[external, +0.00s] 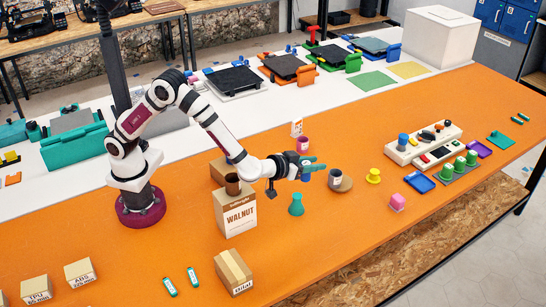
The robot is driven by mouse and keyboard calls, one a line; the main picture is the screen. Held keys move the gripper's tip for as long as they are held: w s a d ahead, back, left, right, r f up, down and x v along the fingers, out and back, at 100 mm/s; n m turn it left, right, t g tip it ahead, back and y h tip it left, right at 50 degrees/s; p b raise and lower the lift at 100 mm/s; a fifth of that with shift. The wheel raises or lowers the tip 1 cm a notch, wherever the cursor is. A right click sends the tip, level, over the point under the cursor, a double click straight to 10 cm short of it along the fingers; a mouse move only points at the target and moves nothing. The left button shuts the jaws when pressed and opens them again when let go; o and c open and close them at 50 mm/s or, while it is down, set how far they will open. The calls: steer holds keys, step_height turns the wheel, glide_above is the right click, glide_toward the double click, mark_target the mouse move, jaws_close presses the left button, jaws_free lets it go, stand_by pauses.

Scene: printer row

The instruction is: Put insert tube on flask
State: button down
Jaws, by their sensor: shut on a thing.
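My gripper (314,167), with teal fingers, is above the orange table, pointing right. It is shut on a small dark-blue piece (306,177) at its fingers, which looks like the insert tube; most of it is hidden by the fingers. The teal cone-shaped flask (296,206) stands upright on the table, below and slightly left of my gripper. The held piece and the flask are apart in the picture.
A walnut box (237,216) stands left of the flask. A dark cup (335,178) and a round brown coaster (345,185) are to its right.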

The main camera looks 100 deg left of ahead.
steer(key=s+d+n+g+y, duration=0.1)
steer(key=s+d, duration=0.5)
glide_above(297, 203)
steer(key=w+a, duration=0.1)
steer(key=a, duration=0.3)
step_height(297, 203, down, 7)
steer(key=shift+n, duration=0.3)
steer(key=shift+w+d+f, duration=0.15)
steer(key=shift+f, duration=1.9)
steer(key=shift+f, duration=0.15)
steer(key=c, duration=0.5)
jaws_free()
